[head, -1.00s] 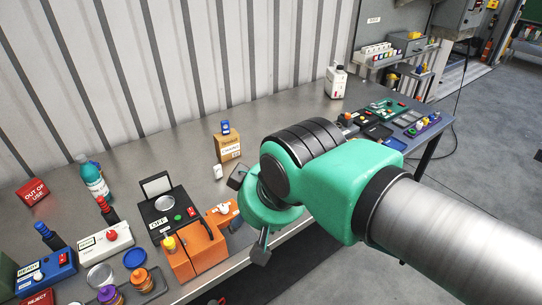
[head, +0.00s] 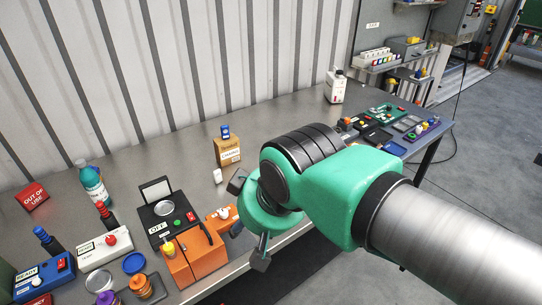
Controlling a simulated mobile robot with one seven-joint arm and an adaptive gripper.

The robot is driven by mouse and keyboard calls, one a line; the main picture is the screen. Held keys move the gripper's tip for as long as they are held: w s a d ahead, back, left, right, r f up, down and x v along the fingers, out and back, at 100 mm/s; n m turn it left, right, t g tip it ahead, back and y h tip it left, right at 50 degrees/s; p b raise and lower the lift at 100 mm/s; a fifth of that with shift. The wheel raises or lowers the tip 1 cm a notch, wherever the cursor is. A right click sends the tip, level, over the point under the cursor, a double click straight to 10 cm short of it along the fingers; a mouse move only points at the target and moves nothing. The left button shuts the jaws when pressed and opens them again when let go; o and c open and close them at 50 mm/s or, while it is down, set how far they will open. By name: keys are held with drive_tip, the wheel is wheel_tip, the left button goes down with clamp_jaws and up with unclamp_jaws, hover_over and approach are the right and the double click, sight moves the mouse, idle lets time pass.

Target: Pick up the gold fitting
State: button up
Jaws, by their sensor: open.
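My gripper (head: 249,220) is open at the front edge of the grey bench, beside the orange box (head: 194,260). Its two dark fingers stand apart, and the green wrist partly hides the space around them. I see nothing held between the fingers. I cannot tell for certain which thing is the gold fitting. A stacked orange-gold ringed piece (head: 145,286) stands at the lower left on a dark tray, left of my gripper. A small yellow piece (head: 168,249) is at the orange box's left side. My arm hides part of the bench.
A black device marked OFF (head: 167,215), a cardboard box (head: 228,150) and a teal bottle (head: 92,183) stand on the bench (head: 290,115). A white jug (head: 335,87) and several small devices are at the far right end. The bench's back middle is clear.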

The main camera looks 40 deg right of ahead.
drive_tip(key=shift+r, duration=0.1)
drive_tip(key=w+d+r+g+p, duration=0.1)
drive_tip(key=w+d+r+p, duration=0.15)
drive_tip(key=w, duration=0.35)
drive_tip(key=w+d+r+p, duration=0.2)
drive_tip(key=w+r+p, duration=0.2)
drive_tip(key=w, duration=0.2)
drive_tip(key=m+g+p, duration=0.2)
drive_tip(key=g+p, duration=0.1)
drive_tip(key=p, duration=1.7)
hover_over(271, 149)
drive_tip(key=s, duration=0.1)
wheel_tip(271, 149, down, 17)
drive_tip(key=shift+s+a+r, duration=0.2)
drive_tip(key=shift+f, duration=0.1)
drive_tip(key=shift+w+d+f+p, duration=0.1)
drive_tip(key=shift+w+f, duration=0.05)
drive_tip(key=shift+f, duration=1.25)
drive_tip(key=shift+w+a+f+p, duration=0.1)
drive_tip(key=shift+w+f+p, duration=0.1)
drive_tip(key=shift+f, duration=1.15)
drive_tip(key=shift+w+d+f+p, duration=0.1)
drive_tip(key=shift+w+f, duration=0.05)
drive_tip(key=shift+f, duration=1.25)
